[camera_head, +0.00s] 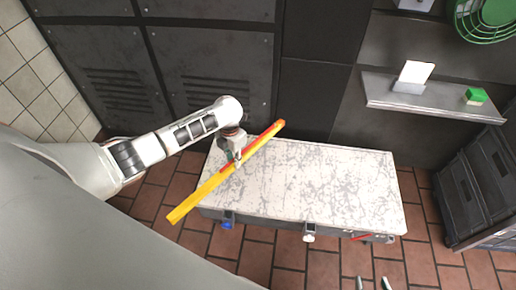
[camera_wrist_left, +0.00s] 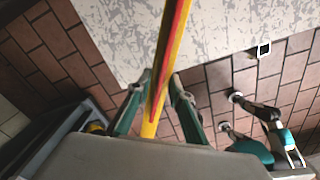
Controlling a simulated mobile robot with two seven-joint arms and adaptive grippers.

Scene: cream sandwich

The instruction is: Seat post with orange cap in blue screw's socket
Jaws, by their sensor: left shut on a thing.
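A long yellow post (camera_head: 195,200) with a red stripe and an orange end (camera_head: 280,123) is held slantwise over the white table. My left gripper (camera_head: 236,160) is shut on it near the middle. In the left wrist view the post (camera_wrist_left: 173,50) runs between the two fingers of my left gripper (camera_wrist_left: 158,85). A blue fitting (camera_head: 227,221), which looks like the blue screw, is at the front edge of the table, apart from the post. Its socket is too small to make out. My right gripper (camera_head: 373,283) shows only its fingertips at the bottom edge, spread apart.
The white scratched table (camera_head: 330,180) has a bare top. Its front edge carries a white fitting (camera_head: 309,233) and a red piece (camera_head: 361,237). A wall shelf (camera_head: 430,103) holds a white card (camera_head: 416,73) and a green block (camera_head: 475,95). Dark crates (camera_head: 480,195) stand at right.

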